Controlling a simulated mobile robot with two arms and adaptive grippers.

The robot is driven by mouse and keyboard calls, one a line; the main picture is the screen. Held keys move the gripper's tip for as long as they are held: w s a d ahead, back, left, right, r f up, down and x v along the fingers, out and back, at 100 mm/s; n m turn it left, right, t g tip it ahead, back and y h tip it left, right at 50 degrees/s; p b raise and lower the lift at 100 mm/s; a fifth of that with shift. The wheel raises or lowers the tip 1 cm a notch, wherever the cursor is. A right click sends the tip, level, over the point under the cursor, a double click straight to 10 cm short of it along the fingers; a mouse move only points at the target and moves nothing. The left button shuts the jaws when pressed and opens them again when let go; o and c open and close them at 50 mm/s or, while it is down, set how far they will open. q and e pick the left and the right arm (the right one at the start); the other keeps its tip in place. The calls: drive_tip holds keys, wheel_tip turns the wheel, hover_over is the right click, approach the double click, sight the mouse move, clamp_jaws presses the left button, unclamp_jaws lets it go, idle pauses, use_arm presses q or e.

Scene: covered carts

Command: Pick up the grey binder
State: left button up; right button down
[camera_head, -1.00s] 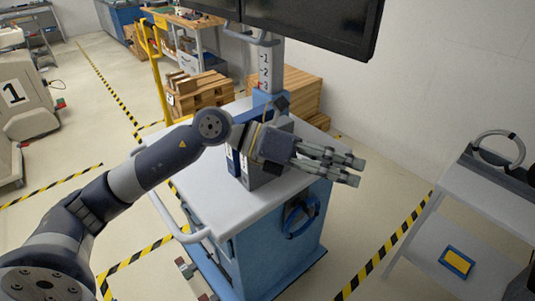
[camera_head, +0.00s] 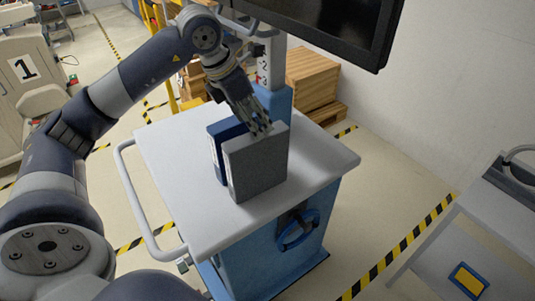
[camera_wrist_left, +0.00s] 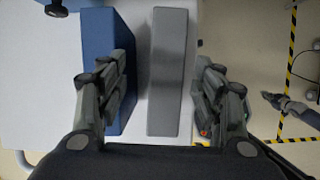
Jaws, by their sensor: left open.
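The grey binder (camera_head: 257,163) stands upright on the white top of the blue cart (camera_head: 315,180). A blue binder (camera_head: 222,147) stands beside it on the left, slightly behind. My left gripper (camera_head: 262,130) points down over the top of the grey binder. In the left wrist view the grey binder (camera_wrist_left: 170,75) lies between the two open fingers of my left gripper (camera_wrist_left: 163,95), with gaps on both sides. The left finger there overlaps the blue binder (camera_wrist_left: 97,60). My right gripper is not in view.
A monitor (camera_head: 330,30) on a post overhangs the back of the cart. Wooden crates (camera_head: 312,80) stand behind it. A grey cart (camera_head: 440,245) is at the right. The cart top is clear right of the binders.

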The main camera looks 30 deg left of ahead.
sight(263, 147)
use_arm(q)
drive_tip(key=f, duration=0.2)
drive_tip(key=f+p, duration=0.1)
drive_tip(key=shift+s+d+f, duration=0.1)
drive_tip(key=shift+d+f, duration=0.25)
drive_tip(key=shift+d, duration=0.05)
drive_tip(key=shift+w+f, duration=0.2)
drive_tip(key=shift+f, duration=0.05)
drive_tip(key=p+x, duration=0.3)
drive_tip(key=x, duration=0.1)
drive_tip(key=shift+s+d+f, duration=0.15)
drive_tip(key=shift+s, duration=0.05)
drive_tip(key=shift+f, duration=0.3)
drive_tip(key=shift+w+f, duration=0.2)
drive_tip(key=shift+s, duration=0.1)
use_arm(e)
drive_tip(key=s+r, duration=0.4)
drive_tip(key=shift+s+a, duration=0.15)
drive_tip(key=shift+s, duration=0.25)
use_arm(q)
drive_tip(key=shift+f, duration=0.1)
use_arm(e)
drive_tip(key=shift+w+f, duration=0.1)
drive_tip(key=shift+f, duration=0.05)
use_arm(q)
drive_tip(key=shift+f+b, duration=0.1)
drive_tip(key=shift+b, duration=0.35)
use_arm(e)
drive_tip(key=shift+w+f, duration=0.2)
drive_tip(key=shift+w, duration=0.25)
